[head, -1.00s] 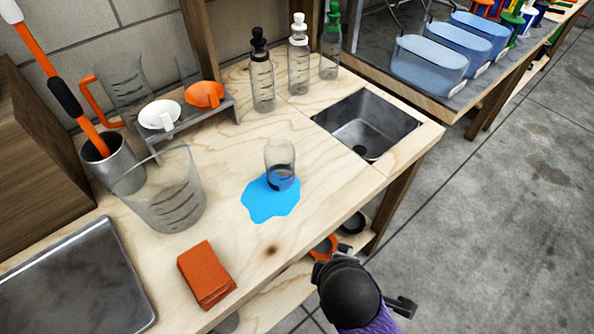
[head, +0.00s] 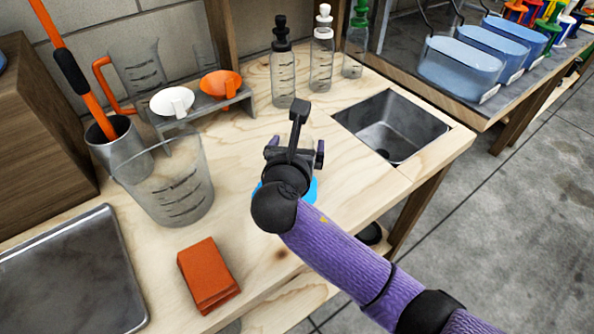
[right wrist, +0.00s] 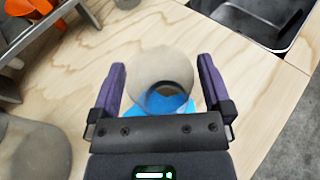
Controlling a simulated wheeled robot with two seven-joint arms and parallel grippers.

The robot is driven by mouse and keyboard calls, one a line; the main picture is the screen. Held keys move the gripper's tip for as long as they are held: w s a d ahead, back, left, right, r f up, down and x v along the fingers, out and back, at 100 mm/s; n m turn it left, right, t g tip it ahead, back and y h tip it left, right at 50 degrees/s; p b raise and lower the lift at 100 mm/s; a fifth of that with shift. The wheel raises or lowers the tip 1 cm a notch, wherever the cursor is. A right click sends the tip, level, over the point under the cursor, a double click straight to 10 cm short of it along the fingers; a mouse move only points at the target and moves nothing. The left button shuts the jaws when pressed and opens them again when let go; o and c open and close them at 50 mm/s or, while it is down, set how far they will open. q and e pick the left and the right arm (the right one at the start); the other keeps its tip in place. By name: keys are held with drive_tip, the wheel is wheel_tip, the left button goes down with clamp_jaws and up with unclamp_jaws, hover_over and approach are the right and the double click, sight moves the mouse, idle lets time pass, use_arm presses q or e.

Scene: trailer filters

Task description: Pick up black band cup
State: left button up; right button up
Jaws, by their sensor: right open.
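The clear cup with a black band (right wrist: 168,92) stands on a blue puddle (right wrist: 125,109) on the wooden bench, seen in the right wrist view. In the head view my right gripper hides most of the cup, and only a strip of the blue puddle (head: 312,190) shows. My right gripper (right wrist: 160,75) is open, with one purple finger on each side of the cup; I cannot tell whether either finger touches it. In the head view the right gripper (head: 296,150) is over the cup's place. My left gripper is not in view.
A large clear jug (head: 178,190) stands left of the cup. An orange cloth (head: 208,275) lies at the front, beside a metal tray (head: 75,280). Several bottles (head: 283,75) stand at the back, and a sink (head: 392,127) lies to the right.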

drive_tip(key=shift+w, duration=0.2)
drive_tip(key=c, duration=1.3)
